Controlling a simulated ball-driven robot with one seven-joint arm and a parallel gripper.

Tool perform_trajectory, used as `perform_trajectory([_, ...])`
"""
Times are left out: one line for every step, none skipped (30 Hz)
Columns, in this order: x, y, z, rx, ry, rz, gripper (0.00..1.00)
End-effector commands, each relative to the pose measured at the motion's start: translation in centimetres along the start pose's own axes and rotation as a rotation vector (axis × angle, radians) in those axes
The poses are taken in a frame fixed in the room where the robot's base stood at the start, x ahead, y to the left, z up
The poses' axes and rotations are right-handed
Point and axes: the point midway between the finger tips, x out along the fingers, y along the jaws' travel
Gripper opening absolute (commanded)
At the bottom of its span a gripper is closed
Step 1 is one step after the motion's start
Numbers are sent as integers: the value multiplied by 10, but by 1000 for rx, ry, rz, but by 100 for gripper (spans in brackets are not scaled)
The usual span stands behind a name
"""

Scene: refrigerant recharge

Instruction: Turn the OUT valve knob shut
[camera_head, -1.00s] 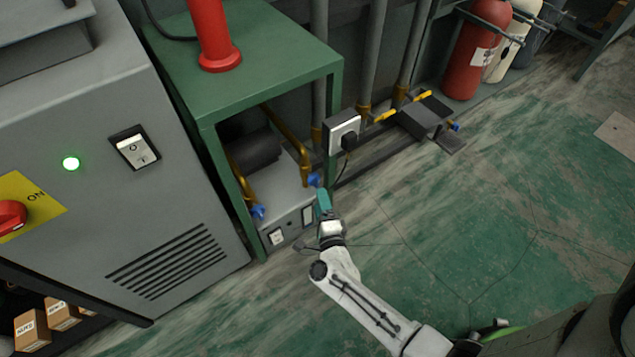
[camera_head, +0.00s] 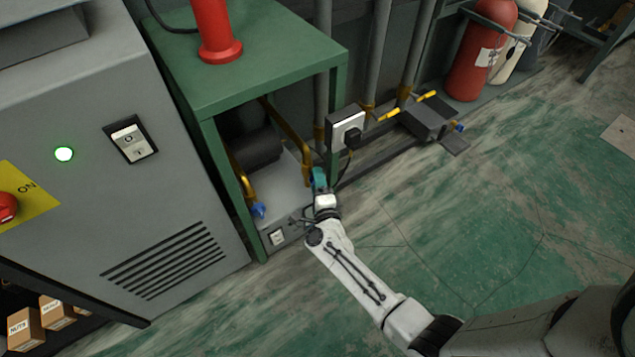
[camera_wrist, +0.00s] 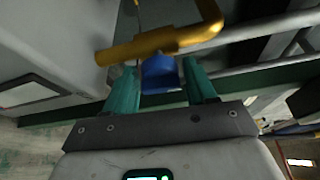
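Two blue valve knobs belong to the brass pipes of the unit under the green table. The left knob (camera_head: 258,211) is in plain view in the head view. The right knob (camera_wrist: 160,74) is hidden behind my gripper (camera_head: 320,180) in the head view. In the wrist view the right knob sits between the two teal fingers of my gripper (camera_wrist: 161,84), below a brass pipe (camera_wrist: 165,42). The fingers are apart, one on each side of the knob, with thin gaps showing. I cannot read any OUT label.
The green table (camera_head: 250,75) with a red cylinder (camera_head: 216,35) stands over the unit. Its front leg (camera_head: 333,130) and a socket box (camera_head: 346,128) are close to my gripper. A grey cabinet (camera_head: 90,200) stands at left.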

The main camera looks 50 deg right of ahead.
Motion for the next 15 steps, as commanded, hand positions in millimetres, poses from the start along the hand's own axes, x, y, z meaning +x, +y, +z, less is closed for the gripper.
perform_trajectory([0, 0, 0, 0, 0, 0, 50])
perform_trajectory([0, 0, 0, 0, 0, 0, 48])
perform_trajectory([0, 0, 0, 0, 0, 0, 44])
perform_trajectory([0, 0, 0, 0, 0, 0, 41])
perform_trajectory([0, 0, 0, 0, 0, 0, 38])
perform_trajectory([0, 0, 0, 0, 0, 0, 34])
perform_trajectory([0, 0, 0, 0, 0, 0, 31])
perform_trajectory([0, 0, 0, 0, 0, 0, 28])
perform_trajectory([0, 0, 0, 0, 0, 0, 25])
perform_trajectory([0, 0, 0, 0, 0, 0, 22])
perform_trajectory([0, 0, 0, 0, 0, 0, 19])
perform_trajectory([0, 0, 0, 0, 0, 0, 17])
perform_trajectory([0, 0, 0, -2, 0, -1, 17])
perform_trajectory([0, 1, 0, -7, 0, -3, 17])
perform_trajectory([0, 2, 0, -21, -1, -8, 17])
